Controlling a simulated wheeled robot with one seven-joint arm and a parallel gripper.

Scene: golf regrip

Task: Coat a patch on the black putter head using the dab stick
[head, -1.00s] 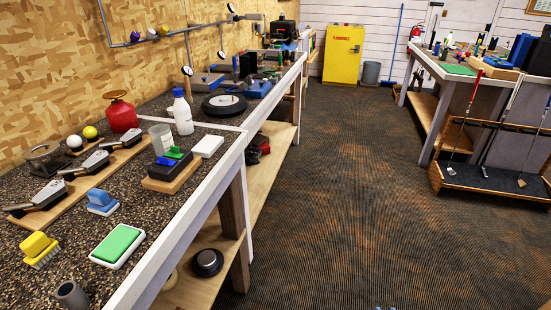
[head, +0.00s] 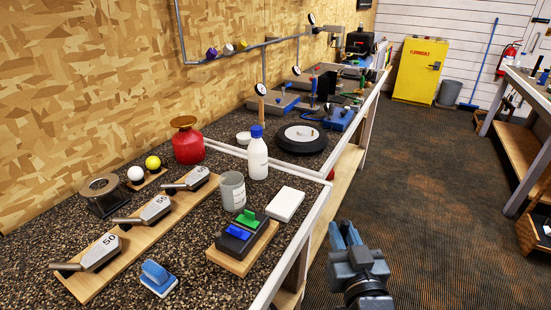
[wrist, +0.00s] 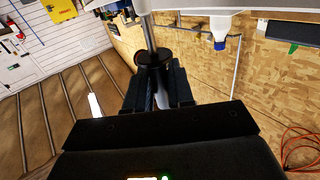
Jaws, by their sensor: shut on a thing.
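My gripper (head: 346,234) is at the bottom right of the head view, over the floor side of the bench edge. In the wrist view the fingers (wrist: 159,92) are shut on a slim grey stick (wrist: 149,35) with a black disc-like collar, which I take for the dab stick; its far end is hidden. A black block (head: 231,246) with a blue and a green piece on top sits on a wooden board on the bench, left of my gripper and apart from it. I cannot tell whether this is the black putter head.
Left of my gripper stand a grey cup (head: 232,191), a white bottle with a blue cap (head: 257,158) and a white box (head: 286,204). Wedge heads lie on a wooden board (head: 88,288); a blue brush (head: 157,279) is near. The floor (head: 430,190) on the right is clear.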

